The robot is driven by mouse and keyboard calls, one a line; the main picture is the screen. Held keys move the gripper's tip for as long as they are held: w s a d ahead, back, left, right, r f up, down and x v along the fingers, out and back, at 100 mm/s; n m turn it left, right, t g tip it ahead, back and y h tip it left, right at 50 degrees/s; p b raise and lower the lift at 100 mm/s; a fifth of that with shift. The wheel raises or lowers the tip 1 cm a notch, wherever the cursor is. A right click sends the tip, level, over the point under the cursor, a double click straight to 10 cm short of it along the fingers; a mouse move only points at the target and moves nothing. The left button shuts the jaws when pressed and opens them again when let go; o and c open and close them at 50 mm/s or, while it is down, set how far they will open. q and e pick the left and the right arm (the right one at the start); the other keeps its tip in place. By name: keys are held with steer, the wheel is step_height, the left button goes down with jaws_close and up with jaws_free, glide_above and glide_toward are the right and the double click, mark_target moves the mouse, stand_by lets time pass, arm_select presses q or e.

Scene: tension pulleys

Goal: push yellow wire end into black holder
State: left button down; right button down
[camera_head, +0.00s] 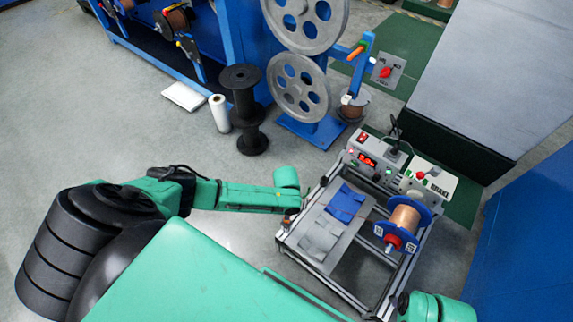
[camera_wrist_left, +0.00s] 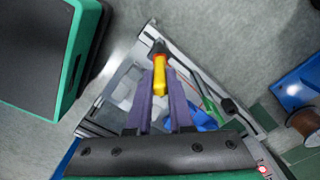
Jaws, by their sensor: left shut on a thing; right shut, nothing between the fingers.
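The yellow wire end (camera_wrist_left: 158,80) is held between the purple fingers of my left gripper (camera_wrist_left: 158,74) in the left wrist view. Its orange-red front part points away from the gripper, at a small black piece (camera_wrist_left: 158,46) that looks like the holder, on the cart's frame corner. The two look touching or very close; I cannot tell how deep the end sits. In the head view my left arm reaches the cart's left corner, where the wire end is too small to make out. My right gripper (camera_head: 391,307), at the cart's lower right, is shut and empty, its fingers barely visible.
The metal-framed cart (camera_head: 352,293) carries a copper wire spool (camera_head: 403,219), a control box (camera_head: 367,160), a brake box (camera_head: 431,181), a blue cloth (camera_head: 345,204) and grey cloths (camera_head: 320,238). A black spool stand (camera_head: 243,105) and pulley wheels (camera_head: 300,88) stand behind it.

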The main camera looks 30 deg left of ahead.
arm_select(q)
steer(key=shift+f+b, duration=0.4)
steer(key=shift+f, duration=0.1)
stand_by(0.7)
steer(key=c, duration=0.7)
jaws_free()
steer(key=shift+c, duration=0.2)
steer(key=o, duration=0.3)
steer(key=shift+o, duration=0.2)
step_height(320, 180, up, 7)
steer(key=p, duration=0.7)
steer(key=shift+p, duration=0.35)
